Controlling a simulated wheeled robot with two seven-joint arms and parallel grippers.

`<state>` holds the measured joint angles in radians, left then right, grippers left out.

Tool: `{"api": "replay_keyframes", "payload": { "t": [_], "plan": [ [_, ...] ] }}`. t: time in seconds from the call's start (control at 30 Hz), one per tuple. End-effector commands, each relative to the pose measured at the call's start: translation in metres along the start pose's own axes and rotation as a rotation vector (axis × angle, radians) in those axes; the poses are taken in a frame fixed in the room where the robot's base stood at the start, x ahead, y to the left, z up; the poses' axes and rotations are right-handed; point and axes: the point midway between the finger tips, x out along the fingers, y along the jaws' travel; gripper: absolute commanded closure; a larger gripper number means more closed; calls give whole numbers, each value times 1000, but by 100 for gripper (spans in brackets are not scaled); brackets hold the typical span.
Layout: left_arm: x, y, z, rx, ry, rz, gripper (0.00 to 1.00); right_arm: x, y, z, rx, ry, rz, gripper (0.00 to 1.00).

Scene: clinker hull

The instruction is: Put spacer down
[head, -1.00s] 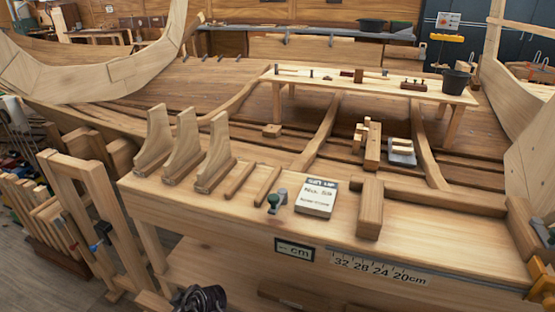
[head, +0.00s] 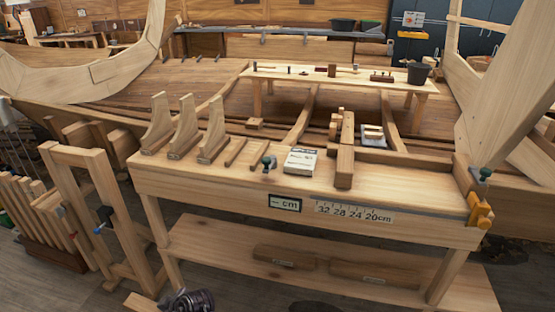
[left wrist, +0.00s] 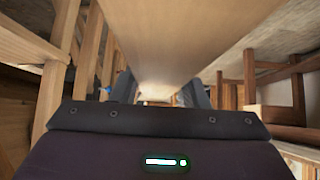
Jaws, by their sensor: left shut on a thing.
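In the left wrist view, my left gripper (left wrist: 160,92) has its dark fingers on either side of a pale, long wooden piece (left wrist: 190,45), seemingly the spacer. The piece runs up toward the top of the picture. Its contact with the fingers is mostly hidden by the gripper body. In the head view only a dark part of my arm shows at the bottom edge, left of centre, low in front of the workbench (head: 400,200). My right gripper is not in view.
A lower shelf (head: 220,250) holds two blocks (head: 285,257). A wooden frame (head: 100,200) stands at left.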

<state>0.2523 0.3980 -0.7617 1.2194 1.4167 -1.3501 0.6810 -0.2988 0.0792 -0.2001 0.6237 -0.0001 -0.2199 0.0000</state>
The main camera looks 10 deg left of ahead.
Motion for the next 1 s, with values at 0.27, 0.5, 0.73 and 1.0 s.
{"api": "replay_keyframes", "payload": {
  "t": [0.27,0.5,0.73,1.0],
  "plan": [
    [-43,26,4,138,4,144,90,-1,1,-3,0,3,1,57],
    [-81,42,5,260,4,266,90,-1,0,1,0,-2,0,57],
    [-125,54,4,393,-3,400,90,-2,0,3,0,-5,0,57],
    [-191,65,-11,591,1,602,90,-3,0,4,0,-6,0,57]
  ]
}}
